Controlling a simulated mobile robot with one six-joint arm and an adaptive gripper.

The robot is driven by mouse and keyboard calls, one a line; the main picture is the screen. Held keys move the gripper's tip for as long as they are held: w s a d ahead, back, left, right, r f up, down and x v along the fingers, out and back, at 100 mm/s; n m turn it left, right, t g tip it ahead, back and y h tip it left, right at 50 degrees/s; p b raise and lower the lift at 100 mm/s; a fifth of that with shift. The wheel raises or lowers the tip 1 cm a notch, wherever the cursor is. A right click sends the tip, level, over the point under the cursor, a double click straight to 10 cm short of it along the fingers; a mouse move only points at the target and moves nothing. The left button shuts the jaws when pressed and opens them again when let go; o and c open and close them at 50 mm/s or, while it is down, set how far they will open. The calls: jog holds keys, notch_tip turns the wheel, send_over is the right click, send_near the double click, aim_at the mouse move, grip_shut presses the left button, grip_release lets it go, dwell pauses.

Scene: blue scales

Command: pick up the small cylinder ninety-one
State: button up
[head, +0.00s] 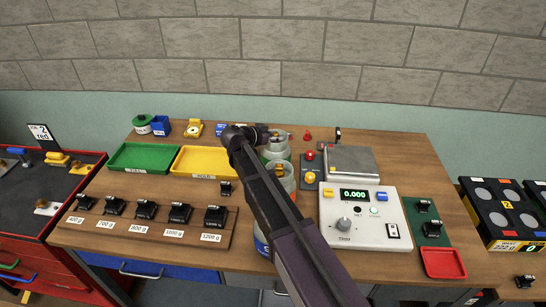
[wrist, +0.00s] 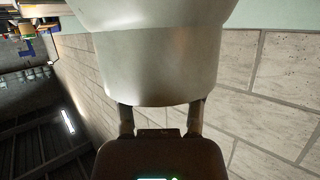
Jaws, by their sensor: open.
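A pale grey-white cylinder fills the upper middle of the wrist view (wrist: 160,75). My gripper (wrist: 161,104) has its two fingers apart at the near end of this cylinder, one tip at each side. I cannot tell whether they touch it. In the head view, pale canisters stand beside my arm: one at the back (head: 278,146) and one nearer (head: 283,180), partly hidden by my arm. A blue-based item (head: 262,245) shows below, mostly covered by the arm. No number ninety-one is readable on any of them.
A scale with a 0.000 display (head: 365,222) and a metal-plate scale (head: 350,161) stand right of my arm. A green tray (head: 146,157) and yellow tray (head: 204,161) lie left. A wooden rack (head: 142,229) holds several black weights in front.

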grip_shut()
jog(key=shift+r, duration=0.1)
dwell(0.4)
notch_tip(320, 180, up, 10)
jog(key=p, duration=1)
dwell(0.8)
